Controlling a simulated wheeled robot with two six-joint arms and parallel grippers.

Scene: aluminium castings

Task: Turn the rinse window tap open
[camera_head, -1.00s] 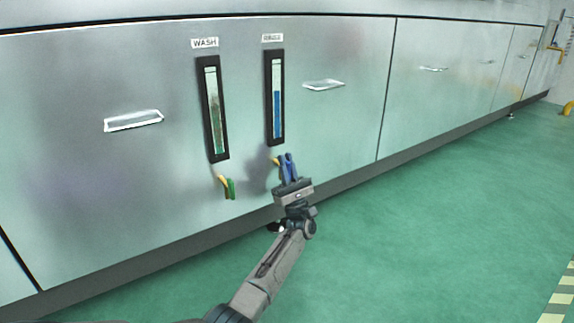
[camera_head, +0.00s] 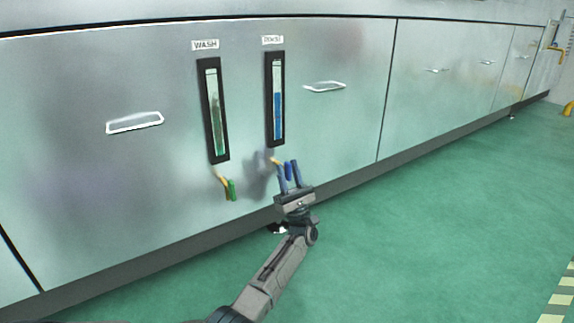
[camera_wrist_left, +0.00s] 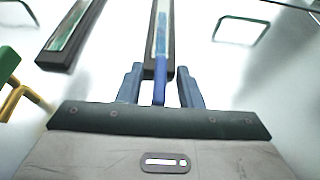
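The rinse window (camera_head: 275,100) is a dark upright frame with a blue column inside, under a small label. Its tap has a short yellow pipe (camera_head: 275,161) and a blue handle (camera_head: 288,170). My left gripper (camera_head: 289,174) is open, with one finger on each side of the blue handle. In the left wrist view the handle (camera_wrist_left: 160,80) stands between the fingers (camera_wrist_left: 160,85) with a gap on both sides. The handle's near end is close to the gripper's palm. My right gripper is not in view.
The wash window (camera_head: 213,110) with a green column is to the left, with its green-handled tap (camera_head: 231,190) below. Flat handles (camera_head: 324,86) are on the steel cabinet front. The green floor (camera_head: 420,230) is clear to the right.

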